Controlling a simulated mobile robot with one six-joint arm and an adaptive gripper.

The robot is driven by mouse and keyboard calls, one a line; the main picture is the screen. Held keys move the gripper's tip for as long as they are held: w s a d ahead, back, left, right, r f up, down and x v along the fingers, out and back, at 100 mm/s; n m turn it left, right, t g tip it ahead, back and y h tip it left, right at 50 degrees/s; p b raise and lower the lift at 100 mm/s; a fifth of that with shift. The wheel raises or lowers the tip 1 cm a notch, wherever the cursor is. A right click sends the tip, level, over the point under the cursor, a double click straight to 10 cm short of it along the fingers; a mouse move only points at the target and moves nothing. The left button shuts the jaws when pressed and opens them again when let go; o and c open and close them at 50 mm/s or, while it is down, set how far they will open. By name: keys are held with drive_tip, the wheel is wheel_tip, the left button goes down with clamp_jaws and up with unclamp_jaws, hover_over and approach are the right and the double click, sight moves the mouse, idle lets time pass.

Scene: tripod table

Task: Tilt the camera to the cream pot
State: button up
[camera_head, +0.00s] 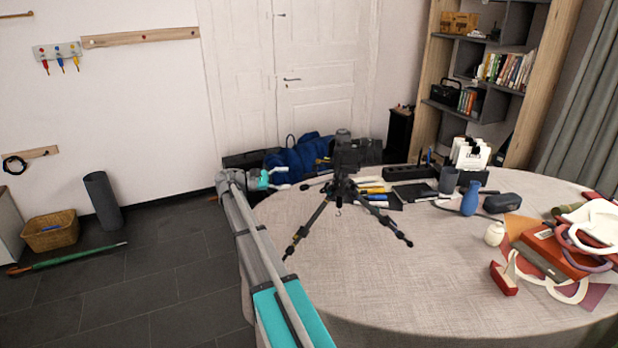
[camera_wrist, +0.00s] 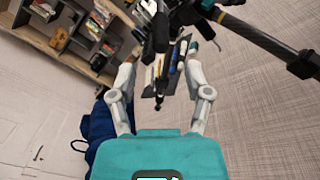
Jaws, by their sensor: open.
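A black tripod (camera_head: 324,206) stands on the round table with its legs spread. A dark camera (camera_head: 346,156) is on top of it. The cream pot (camera_head: 494,234) is small and round and stands on the table to the right of the tripod. My gripper (camera_head: 282,179) is left of the camera, with its fingers toward it. In the wrist view my gripper (camera_wrist: 163,62) is open, its two grey fingers apart and nothing clearly held. Dark tripod parts (camera_wrist: 258,38) cross the upper right there. The cream pot cannot be made out in the wrist view.
The table (camera_head: 400,290) is clear in front of the tripod. A blue vase (camera_head: 471,198) and a dark case (camera_head: 503,203) stand behind the pot. A red object (camera_head: 503,279) and a pile of papers and rings lie right.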

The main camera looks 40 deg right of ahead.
sight(304, 176)
drive_tip(key=x, duration=0.8)
drive_tip(key=shift+s+d, duration=0.15)
drive_tip(key=shift+d, duration=0.2)
drive_tip(key=shift+c, duration=0.3)
drive_tip(key=shift+r, duration=0.1)
clamp_jaws()
